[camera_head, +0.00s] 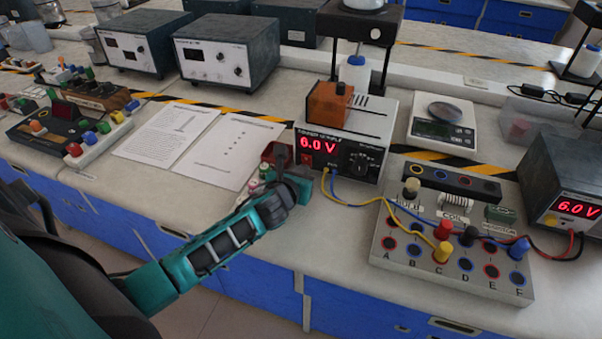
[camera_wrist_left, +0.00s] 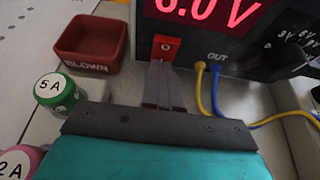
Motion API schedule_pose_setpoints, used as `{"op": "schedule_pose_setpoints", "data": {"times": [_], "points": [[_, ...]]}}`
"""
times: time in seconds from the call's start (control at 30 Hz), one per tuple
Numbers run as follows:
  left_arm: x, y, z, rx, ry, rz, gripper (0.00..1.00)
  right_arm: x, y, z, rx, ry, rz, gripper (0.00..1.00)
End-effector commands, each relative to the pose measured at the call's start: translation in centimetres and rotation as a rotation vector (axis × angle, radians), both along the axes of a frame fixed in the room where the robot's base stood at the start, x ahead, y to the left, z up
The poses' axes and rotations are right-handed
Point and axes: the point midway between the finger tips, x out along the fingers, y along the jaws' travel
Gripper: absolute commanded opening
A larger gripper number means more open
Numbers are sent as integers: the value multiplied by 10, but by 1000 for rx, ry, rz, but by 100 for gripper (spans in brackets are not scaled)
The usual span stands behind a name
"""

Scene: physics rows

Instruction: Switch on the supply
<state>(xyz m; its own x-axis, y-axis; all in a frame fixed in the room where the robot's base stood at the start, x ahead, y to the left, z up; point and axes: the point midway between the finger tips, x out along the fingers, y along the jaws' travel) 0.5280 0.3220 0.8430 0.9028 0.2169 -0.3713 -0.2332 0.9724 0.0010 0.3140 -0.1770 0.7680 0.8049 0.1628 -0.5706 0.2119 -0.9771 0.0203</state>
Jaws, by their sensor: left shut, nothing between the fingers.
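The power supply (camera_head: 375,135) stands at the middle of the bench, its red display (camera_head: 318,145) reading 6.0 V. Its red switch (camera_wrist_left: 166,47) is on the front below the display in the left wrist view. My left gripper (camera_wrist_left: 162,75) is shut and empty, its fingertips right in front of the switch; I cannot tell whether they touch it. In the head view the left gripper (camera_head: 297,172) is at the supply's lower left front. Yellow and blue leads run from the OUT sockets (camera_wrist_left: 208,68) to the circuit board (camera_head: 450,250). My right gripper is not in view.
A red tray marked BLOWN (camera_wrist_left: 68,63) stands left of the supply. A green 5 A fuse (camera_wrist_left: 57,92) and a pink 2 A fuse (camera_wrist_left: 20,160) are close to my gripper's left. A second supply (camera_head: 568,185) at the right also reads 6.0 V. Paper sheets (camera_head: 205,145) lie to the left.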

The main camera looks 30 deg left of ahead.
Motion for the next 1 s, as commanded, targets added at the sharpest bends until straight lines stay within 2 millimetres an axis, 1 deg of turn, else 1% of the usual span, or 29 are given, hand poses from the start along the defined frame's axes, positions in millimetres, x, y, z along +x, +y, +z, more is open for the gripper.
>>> {"op": "schedule_pose_setpoints", "data": {"times": [0.4, 1.0], "points": [[3, 2, 22, 2, -14, 0, 0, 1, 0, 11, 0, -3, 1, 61], [3, 4, 22, 3, -9, 0, 0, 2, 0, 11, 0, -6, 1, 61]]}}
